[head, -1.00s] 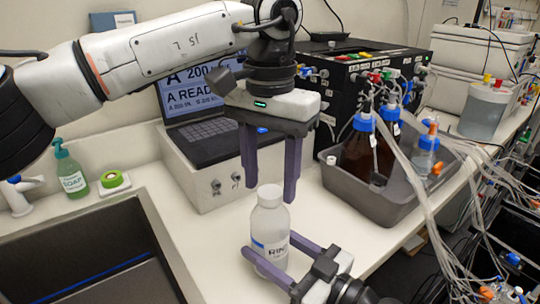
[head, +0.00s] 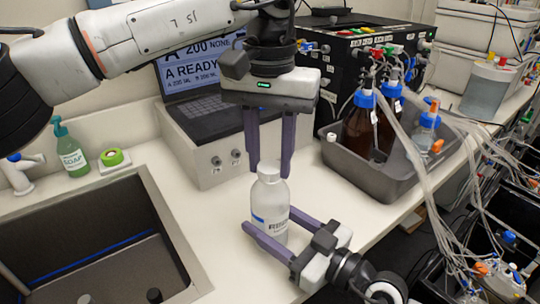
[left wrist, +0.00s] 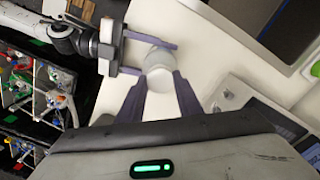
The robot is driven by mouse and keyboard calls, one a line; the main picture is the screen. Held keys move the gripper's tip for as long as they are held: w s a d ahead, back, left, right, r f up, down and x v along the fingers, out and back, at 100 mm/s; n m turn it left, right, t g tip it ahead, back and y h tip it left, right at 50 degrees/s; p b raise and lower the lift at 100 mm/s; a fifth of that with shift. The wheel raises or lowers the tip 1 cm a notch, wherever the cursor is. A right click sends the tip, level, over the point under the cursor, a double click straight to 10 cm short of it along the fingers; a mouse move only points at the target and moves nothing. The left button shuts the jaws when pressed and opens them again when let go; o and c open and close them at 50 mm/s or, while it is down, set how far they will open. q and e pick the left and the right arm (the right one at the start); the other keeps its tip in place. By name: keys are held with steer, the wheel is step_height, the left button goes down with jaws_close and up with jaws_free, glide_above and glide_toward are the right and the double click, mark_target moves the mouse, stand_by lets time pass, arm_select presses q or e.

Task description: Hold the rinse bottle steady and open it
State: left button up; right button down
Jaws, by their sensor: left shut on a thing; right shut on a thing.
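The rinse bottle (head: 270,205) is a frosted white bottle with a white cap (head: 268,171), a blue stripe and a dark-lettered label. It stands upright on the white counter. My right gripper (head: 268,217) is shut on its body from the lower right, one finger on each side. My left gripper (head: 268,174) points straight down from above and is shut on the cap, its fingertips on either side. The left wrist view shows the bottle from above (left wrist: 158,68) between the left fingers, with the right gripper's fingers beside it. Part of the label is hidden.
A grey tray (head: 372,180) with brown bottles and tubing stands to the right. A laptop (head: 200,110) sits on a white box behind. The counter right around the bottle is clear.

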arm_select(q)
steer(key=n, duration=0.4)
steer(key=shift+n, duration=0.3)
steer(key=n, duration=1.1)
steer(key=shift+r, duration=0.1)
steer(key=n, duration=0.6)
steer(key=shift+n, duration=0.3)
steer(key=n, duration=0.6)
steer(key=shift+n, duration=0.3)
steer(key=n, duration=1.7)
steer(key=shift+n, duration=0.3)
steer(key=n, duration=0.5)
steer(key=shift+r, duration=0.1)
steer(key=shift+r, duration=0.2)
steer(key=shift+r, duration=0.9)
